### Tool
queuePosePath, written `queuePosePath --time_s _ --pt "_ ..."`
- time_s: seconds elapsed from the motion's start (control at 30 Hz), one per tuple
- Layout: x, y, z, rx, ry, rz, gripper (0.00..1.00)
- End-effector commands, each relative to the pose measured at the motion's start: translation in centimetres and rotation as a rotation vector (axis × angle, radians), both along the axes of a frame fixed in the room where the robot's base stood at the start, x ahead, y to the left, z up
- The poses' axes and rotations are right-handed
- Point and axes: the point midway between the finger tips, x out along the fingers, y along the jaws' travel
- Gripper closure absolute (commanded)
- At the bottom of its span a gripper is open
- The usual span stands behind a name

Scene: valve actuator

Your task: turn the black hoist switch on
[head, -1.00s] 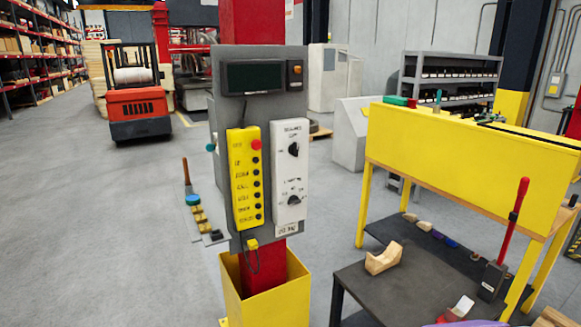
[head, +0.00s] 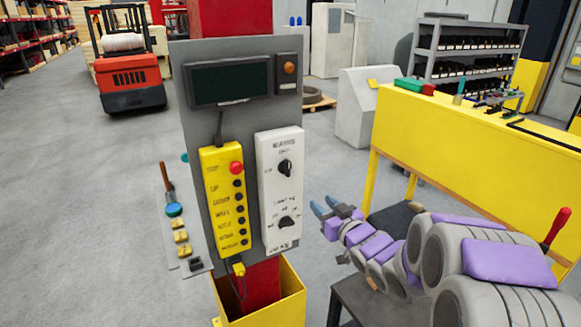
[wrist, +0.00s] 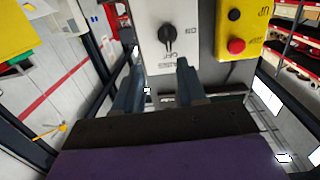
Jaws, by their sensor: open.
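A white switch box (head: 266,200) on the grey panel bears two black rotary knobs, the upper one (head: 285,168) and the lower one (head: 287,222). Their headings are too small to read surely. My gripper (head: 326,206) is open and empty, just right of the box in the head view. The wrist view sees the panel upside down: the upper knob (wrist: 167,38) lies beyond the open fingers (wrist: 158,72), apart from them. Its handle stands about vertical, along the side marked OFF; ON is marked at the picture's right. The lower knob is out of the wrist view.
A yellow pendant (head: 226,200) with a red button (head: 236,168) hangs left of the switch box. A yellow bin (head: 280,312) stands below around the red post. A yellow-sided bench (head: 450,125) and a dark low table (head: 352,300) are at the right, near my arm.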

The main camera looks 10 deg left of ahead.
Motion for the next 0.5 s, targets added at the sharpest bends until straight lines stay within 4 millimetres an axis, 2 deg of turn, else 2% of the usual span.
queuePosePath --time_s 0.1,0.27,0.5 --pt "0.1 0.7 0.7 0.034 -0.031 0.031 0.6" --pt "0.9 1.6 0.7 0.042 -0.039 0.041 0.6" --pt "4.2 3.8 0.6 0.039 -0.038 0.041 0.6"
